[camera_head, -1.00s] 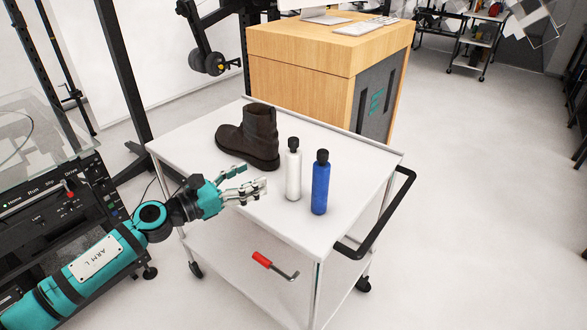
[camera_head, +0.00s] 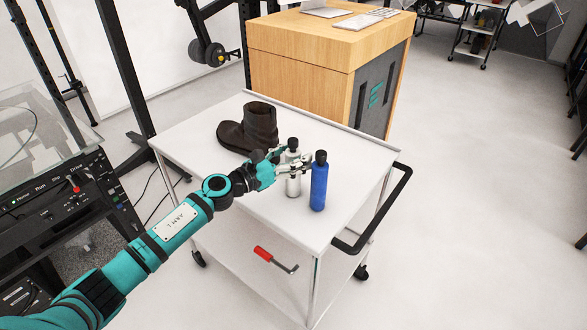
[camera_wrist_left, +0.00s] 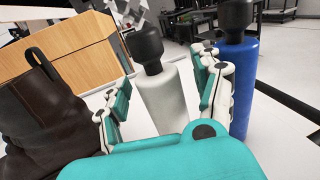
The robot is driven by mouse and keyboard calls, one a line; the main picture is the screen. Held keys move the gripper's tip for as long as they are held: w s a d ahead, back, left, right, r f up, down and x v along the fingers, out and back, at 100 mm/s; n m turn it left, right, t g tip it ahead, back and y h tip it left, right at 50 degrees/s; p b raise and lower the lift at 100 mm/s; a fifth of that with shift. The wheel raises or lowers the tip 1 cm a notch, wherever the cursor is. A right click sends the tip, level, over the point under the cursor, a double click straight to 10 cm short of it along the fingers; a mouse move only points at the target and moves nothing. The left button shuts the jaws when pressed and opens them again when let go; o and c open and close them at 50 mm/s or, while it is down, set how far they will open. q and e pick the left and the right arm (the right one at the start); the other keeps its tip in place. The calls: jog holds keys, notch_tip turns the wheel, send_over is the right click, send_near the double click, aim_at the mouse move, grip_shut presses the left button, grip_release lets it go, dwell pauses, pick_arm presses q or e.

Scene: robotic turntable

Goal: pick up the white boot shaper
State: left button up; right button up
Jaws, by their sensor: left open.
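The white boot shaper (camera_head: 293,185) is a white bottle-like cylinder with a black top, standing upright on the cart's top. It also shows in the left wrist view (camera_wrist_left: 162,100), between the two fingers. My left gripper (camera_head: 292,162) is open, with its fingers on either side of the white boot shaper; I cannot tell whether they touch it. The gripper hides part of the shaper in the head view. In the left wrist view, my left gripper (camera_wrist_left: 163,98) has its right finger between the white shaper and the blue one. My right gripper is not in view.
A blue bottle-like shaper (camera_head: 319,185) stands close to the right of the white one. A dark brown boot (camera_head: 258,125) stands behind and left. The white cart top (camera_head: 350,150) is clear toward the back right. A black handle (camera_head: 385,215) is at its right edge.

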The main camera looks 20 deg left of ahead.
pick_arm(q)
jog(key=shift+c, duration=0.8)
grip_shut()
jog(key=shift+r, duration=0.1)
